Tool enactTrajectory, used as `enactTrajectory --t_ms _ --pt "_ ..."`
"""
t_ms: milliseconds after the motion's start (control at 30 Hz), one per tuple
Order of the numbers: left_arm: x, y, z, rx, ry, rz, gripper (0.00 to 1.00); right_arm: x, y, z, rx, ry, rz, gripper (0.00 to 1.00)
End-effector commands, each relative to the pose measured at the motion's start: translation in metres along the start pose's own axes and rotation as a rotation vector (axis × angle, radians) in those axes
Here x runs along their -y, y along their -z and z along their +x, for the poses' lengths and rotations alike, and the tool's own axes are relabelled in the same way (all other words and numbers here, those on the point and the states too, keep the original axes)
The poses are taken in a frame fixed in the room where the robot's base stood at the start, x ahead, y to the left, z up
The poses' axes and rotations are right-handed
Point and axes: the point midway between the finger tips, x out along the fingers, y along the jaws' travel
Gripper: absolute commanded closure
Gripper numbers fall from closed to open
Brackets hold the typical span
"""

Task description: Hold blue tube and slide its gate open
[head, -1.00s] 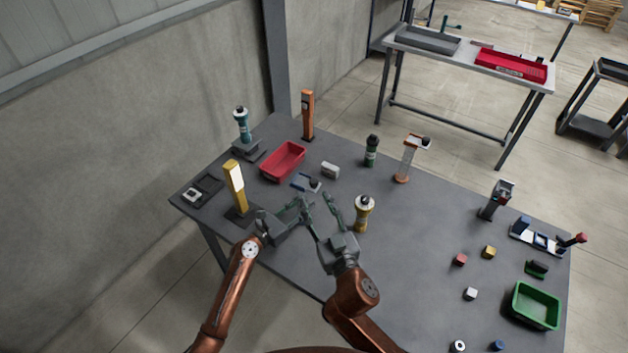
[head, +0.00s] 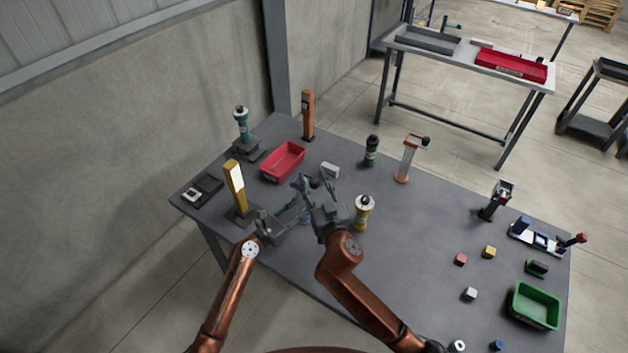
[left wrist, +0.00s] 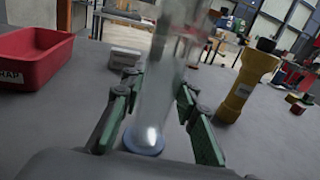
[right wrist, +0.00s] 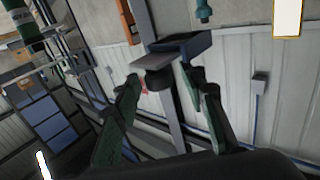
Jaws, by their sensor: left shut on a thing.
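The blue tube stands upright as a clear tube (left wrist: 160,95) on a round blue base (left wrist: 143,140) in the left wrist view. My left gripper (left wrist: 155,105) is shut on it, one finger on each side. In the head view my left gripper (head: 300,205) and right gripper (head: 324,190) largely hide the tube. In the right wrist view the blue gate housing (right wrist: 192,46) has a grey plate and a dark knob (right wrist: 158,78) sticking out. My right gripper (right wrist: 165,98) is open, its fingers apart on either side of the knob; I cannot tell whether they touch it.
A yellow tube (head: 362,214) stands close to the right of my right gripper. A yellow post (head: 235,187) stands to the left. A red bin (head: 283,160), a white block (head: 330,170) and a green tube (head: 372,150) are behind.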

Motion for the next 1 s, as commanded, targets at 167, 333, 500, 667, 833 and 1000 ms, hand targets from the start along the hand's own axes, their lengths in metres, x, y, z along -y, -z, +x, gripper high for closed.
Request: enactTrajectory --t_ms 167,333,500,667,833,1000 --pt "-0.0003 0.0002 -0.0001 0.000 -0.001 0.000 1.00 -0.0001 0.0001 0.0035 0.000 0.000 0.001 0.62" --pt "-0.0003 0.0002 -0.0002 0.000 -0.001 0.000 1.00 0.0000 0.0001 0.0033 0.000 0.000 0.000 0.62" --pt "-0.0003 0.0002 -0.0002 0.000 -0.001 0.000 1.00 0.0000 0.0001 0.0032 0.000 0.000 0.000 0.74" --pt "-0.0003 0.0002 -0.0002 0.000 -0.001 0.000 1.00 0.0001 0.0001 0.0031 0.000 0.000 0.000 0.85" --pt "-0.0004 0.0002 -0.0002 0.000 -0.001 0.000 1.00 0.0001 0.0001 0.0031 0.000 0.000 0.000 0.97" --pt "-0.0004 0.0002 -0.0002 0.000 -0.001 0.000 1.00 0.0000 0.0001 0.0031 0.000 0.000 0.000 1.00"
